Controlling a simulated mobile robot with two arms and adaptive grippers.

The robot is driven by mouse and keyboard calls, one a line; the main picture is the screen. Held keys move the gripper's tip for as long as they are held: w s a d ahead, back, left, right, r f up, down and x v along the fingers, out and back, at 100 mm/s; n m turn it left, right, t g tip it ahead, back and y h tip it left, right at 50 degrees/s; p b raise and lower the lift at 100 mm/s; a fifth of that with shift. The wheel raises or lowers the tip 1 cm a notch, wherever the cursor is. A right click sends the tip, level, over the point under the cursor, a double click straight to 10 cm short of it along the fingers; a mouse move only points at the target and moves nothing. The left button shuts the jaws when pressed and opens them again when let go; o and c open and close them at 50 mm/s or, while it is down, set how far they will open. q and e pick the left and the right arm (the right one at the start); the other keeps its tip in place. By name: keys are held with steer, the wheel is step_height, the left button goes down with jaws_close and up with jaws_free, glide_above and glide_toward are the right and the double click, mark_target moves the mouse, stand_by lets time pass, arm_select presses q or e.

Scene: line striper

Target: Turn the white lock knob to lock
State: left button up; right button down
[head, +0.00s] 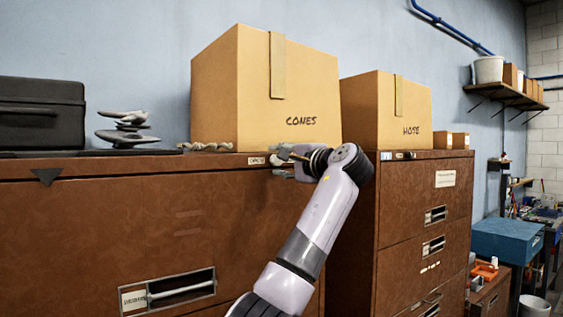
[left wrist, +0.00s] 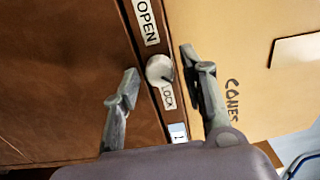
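The white lock knob (left wrist: 158,71) is on the narrow top edge strip of the brown cabinet, between an OPEN label (left wrist: 146,22) and a LOCK label (left wrist: 168,97). My left gripper (left wrist: 160,64) is open, with one finger on each side of the knob and a visible gap to both. How far the fingertips reach past the knob cannot be told. In the head view my left gripper (head: 284,160) is at the cabinet's upper right front edge, beside a small white label (head: 257,160); it largely hides the knob there. My right gripper is not in view.
A CONES box (head: 222,95) stands on the brown cabinet (head: 90,230) just behind my gripper. A HOSE box (head: 370,115) stands on the second cabinet (head: 400,210) to the right. A black case (head: 40,115) and grey tools (head: 127,130) lie at the left.

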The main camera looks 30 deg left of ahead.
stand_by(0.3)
arm_select(q)
steer(key=v, duration=1.2)
steer(key=shift+w+f, duration=0.1)
